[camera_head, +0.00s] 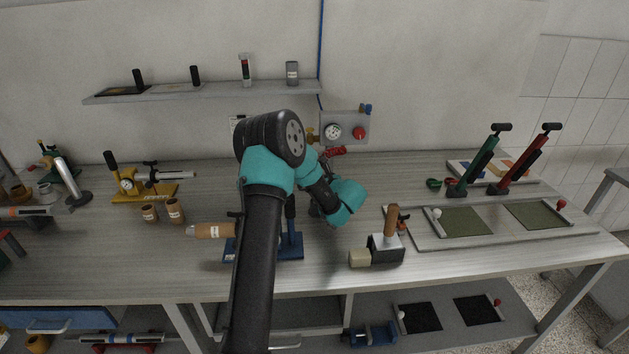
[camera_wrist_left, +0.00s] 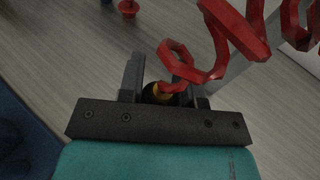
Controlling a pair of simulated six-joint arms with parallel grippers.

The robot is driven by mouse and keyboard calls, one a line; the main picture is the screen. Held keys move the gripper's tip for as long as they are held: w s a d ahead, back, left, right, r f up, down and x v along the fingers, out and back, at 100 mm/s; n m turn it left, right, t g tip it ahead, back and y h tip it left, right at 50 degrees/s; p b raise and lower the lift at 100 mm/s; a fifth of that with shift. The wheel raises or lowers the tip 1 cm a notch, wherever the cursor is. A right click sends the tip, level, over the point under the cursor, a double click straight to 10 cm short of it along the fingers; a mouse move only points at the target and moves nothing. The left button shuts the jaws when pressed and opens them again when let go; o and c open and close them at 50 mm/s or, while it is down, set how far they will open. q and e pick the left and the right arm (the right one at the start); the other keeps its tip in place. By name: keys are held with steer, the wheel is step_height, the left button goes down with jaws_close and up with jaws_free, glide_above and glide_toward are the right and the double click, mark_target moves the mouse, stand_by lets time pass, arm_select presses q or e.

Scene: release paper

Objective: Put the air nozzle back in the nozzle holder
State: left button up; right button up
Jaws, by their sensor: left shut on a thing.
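My left gripper (camera_wrist_left: 168,88) is shut on the air nozzle (camera_wrist_left: 153,96). In the wrist view, only a small black and brass-coloured part of the nozzle shows between the fingers. A red coiled hose (camera_wrist_left: 247,38) runs from it up to the right. In the head view, a bit of this red hose (camera_head: 335,152) shows below the wall panel. My left arm hides the gripper and the nozzle there. I cannot make out the nozzle holder with certainty; it may be behind my arm. My right gripper is not in view.
A regulator panel (camera_head: 350,121) with a gauge is on the wall. A wood-handled block tool (camera_head: 386,246) stands right of my arm, and a blue-based stand (camera_head: 290,247) is partly behind it. Green and red pumps (camera_head: 478,165) stand at the right. The bench (camera_head: 340,275) is bare along its front.

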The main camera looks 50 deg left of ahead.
arm_select(q)
steer(key=shift+f, duration=0.8)
steer(key=o, duration=1.1)
steer(key=shift+c, duration=0.2)
steer(key=shift+d, duration=0.1)
steer(key=v, duration=0.7)
steer(key=shift+d+r, duration=0.1)
steer(key=shift+r, duration=0.05)
